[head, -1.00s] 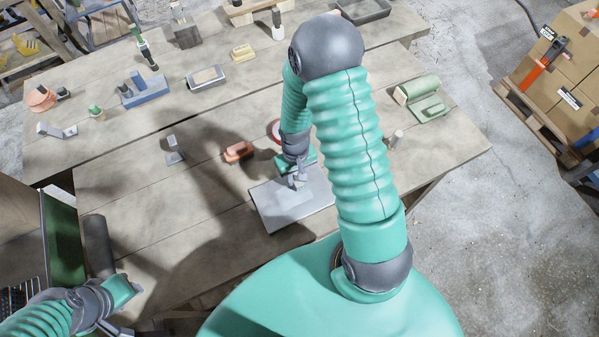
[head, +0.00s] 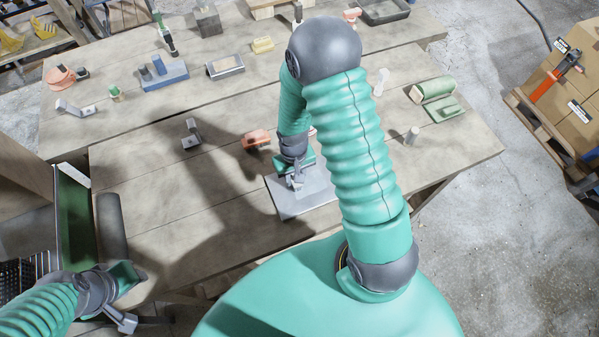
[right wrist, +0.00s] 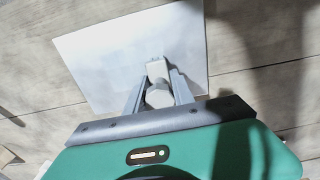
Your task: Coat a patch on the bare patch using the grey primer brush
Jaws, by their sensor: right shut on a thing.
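A flat pale grey panel (head: 296,206) lies on the timber table, partly hidden by my right arm; it also shows in the right wrist view (right wrist: 100,62). I cannot make out a separate bare patch on it. My right gripper (head: 297,180) is over the panel's left part, shut on a light grey block-like piece (right wrist: 156,68), which looks like the grey primer brush. Its lower end is over the panel; I cannot tell whether it touches. My left gripper (head: 124,320) is at the lower left, away from the panel; its jaw opening is unclear.
An orange-red block (head: 256,139) lies just behind the panel. A grey bracket (head: 191,135) stands further left, and a grey cylinder (head: 412,136) stands to the right. A green roller-like tool (head: 434,90) lies near the right edge.

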